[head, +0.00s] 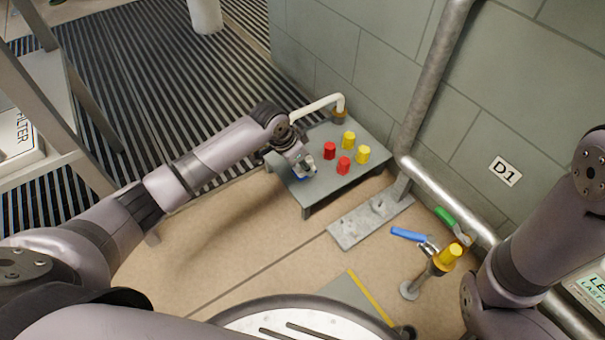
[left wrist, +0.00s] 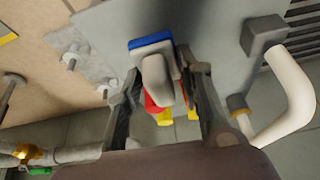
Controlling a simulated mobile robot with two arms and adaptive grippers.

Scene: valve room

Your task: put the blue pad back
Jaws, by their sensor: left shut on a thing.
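The blue pad (left wrist: 150,42) shows in the left wrist view as a blue block with a rounded grey part in front of it. My left gripper (head: 303,167) is shut on the pad, with one finger at each side in the left wrist view (left wrist: 162,78). In the head view, a small strip of the blue pad (head: 304,178) shows below the fingers, over the left front part of the grey low table (head: 322,193). Whether the pad touches the table top I cannot tell. My right gripper is not in view; only parts of my right arm show.
Two red cylinders (head: 330,150) and two yellow cylinders (head: 348,139) stand on the table, right of my left gripper. A white bent pipe (head: 318,107) is behind. A pipe stand with a blue lever (head: 408,234), green lever (head: 446,216) and yellow cap (head: 450,252) is at front right.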

